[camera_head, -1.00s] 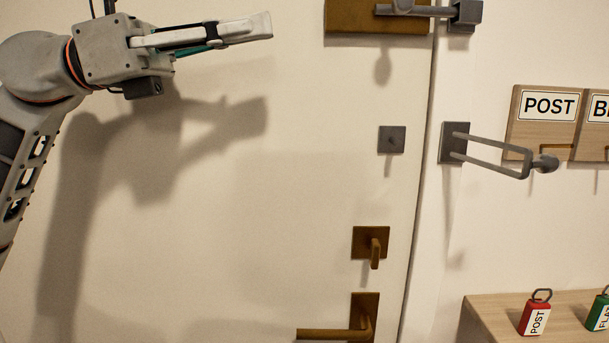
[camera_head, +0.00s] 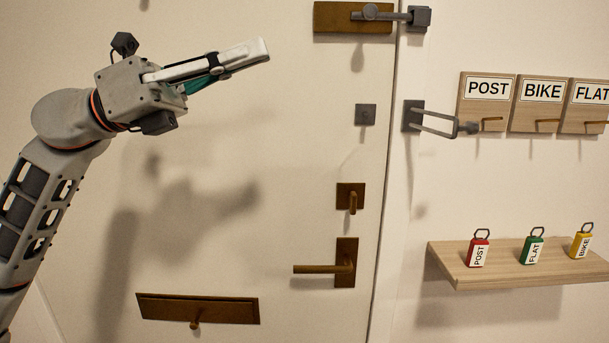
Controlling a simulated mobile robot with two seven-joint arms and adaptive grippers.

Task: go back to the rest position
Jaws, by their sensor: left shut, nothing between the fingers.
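My left gripper (camera_head: 262,50) is shut and empty. It is at the upper left, in front of the white door (camera_head: 290,150), with its fingers pointing right and a little up. Its shadow falls on the door below it. The fingertips are left of the brown plate (camera_head: 330,17) and its grey swing bar (camera_head: 395,15), apart from them in the picture. My right gripper is not in view.
The door has a lever handle (camera_head: 345,262), a thumb turn (camera_head: 352,198) and a letter plate (camera_head: 200,309). A grey door guard (camera_head: 440,120) sticks out from the frame. A shelf (camera_head: 500,278) holds red, green and yellow tags below labelled hook boards (camera_head: 487,92).

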